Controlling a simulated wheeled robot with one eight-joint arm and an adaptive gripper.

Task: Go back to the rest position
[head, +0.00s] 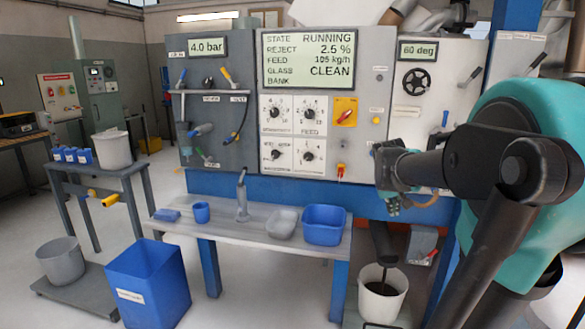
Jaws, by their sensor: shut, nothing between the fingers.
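My gripper (391,203) is in the head view, right of centre, at the end of my dark arm, which comes in from the right. Its fingers point down and are shut with nothing between them. It is in front of the lower right part of the control panel (285,82) and the blue beam under it. The arm hides part of the right-hand panel. Whether the gripper touches anything behind it cannot be told.
A bench (262,238) below the panel holds a blue tub (324,225), a clear tray, a scoop and a blue cup. A white bucket (383,295) with dark contents stands under a spout. A blue bin (148,285) stands at left. The floor further left is partly free.

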